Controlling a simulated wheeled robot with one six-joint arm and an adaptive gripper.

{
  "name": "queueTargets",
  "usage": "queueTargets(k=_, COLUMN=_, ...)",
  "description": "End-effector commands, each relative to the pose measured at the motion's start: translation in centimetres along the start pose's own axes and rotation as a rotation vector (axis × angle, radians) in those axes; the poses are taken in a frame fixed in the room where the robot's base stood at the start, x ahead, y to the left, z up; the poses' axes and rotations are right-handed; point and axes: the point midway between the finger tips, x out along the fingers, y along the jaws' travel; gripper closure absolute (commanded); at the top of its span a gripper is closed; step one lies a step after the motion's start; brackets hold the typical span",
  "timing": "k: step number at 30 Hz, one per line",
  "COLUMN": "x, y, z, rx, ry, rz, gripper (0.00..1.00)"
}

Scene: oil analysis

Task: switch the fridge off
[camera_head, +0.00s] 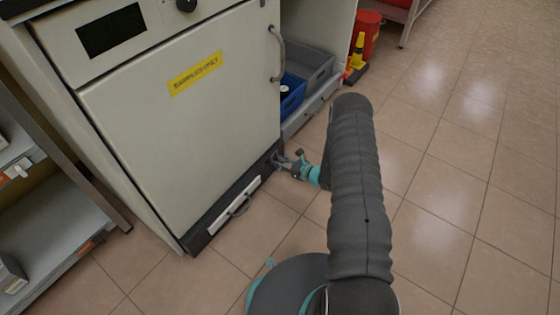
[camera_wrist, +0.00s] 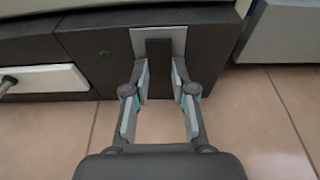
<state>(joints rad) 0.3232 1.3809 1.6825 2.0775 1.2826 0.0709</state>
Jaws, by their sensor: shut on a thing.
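The fridge (camera_head: 180,120) is a white cabinet with a dark display and a yellow label on its closed door. Its dark base panel (camera_head: 225,205) runs along the floor. In the wrist view, a dark upright switch lever (camera_wrist: 159,57) sits on a light grey plate (camera_wrist: 178,33) near the base panel's right end. A small green light (camera_wrist: 105,53) shows left of the plate. My gripper (camera_head: 281,162) is low at the base's right corner. In the wrist view, its fingers (camera_wrist: 160,75) are on both sides of the lever, shut on it.
A pale drawer front with a handle (camera_head: 236,205) is in the base panel. A blue bin (camera_head: 292,95) and a grey bin (camera_head: 312,68) stand in the open cabinet to the right. A shelf unit (camera_head: 60,240) stands at left. The tiled floor at right is clear.

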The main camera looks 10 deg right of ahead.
Motion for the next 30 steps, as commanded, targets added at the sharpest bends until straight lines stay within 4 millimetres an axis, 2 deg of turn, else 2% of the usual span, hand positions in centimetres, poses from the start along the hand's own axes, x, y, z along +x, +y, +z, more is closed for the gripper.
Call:
queueTargets(k=9, x=0.0, y=0.0, z=0.0, rx=0.000, ry=0.011, rz=0.000, gripper=1.00)
queueTargets(k=10, x=0.0, y=0.0, z=0.0, rx=-0.001, ry=0.011, rz=0.000, gripper=0.73)
queueTargets(k=12, x=0.0, y=0.0, z=0.0, rx=-0.001, ry=0.010, rz=0.000, gripper=0.55)
queueTargets(k=13, x=0.0, y=0.0, z=0.0, rx=0.000, ry=0.010, rz=0.000, gripper=0.50)
queueTargets(k=23, x=-0.2, y=0.0, z=0.0, rx=0.000, ry=0.010, rz=0.000, gripper=0.50)
queueTargets(k=26, x=-0.9, y=-0.1, z=0.0, rx=0.000, ry=0.010, rz=-0.002, gripper=0.50)
queueTargets(k=30, x=-3.0, y=-0.1, z=0.1, rx=0.001, ry=0.011, rz=-0.003, gripper=0.50)
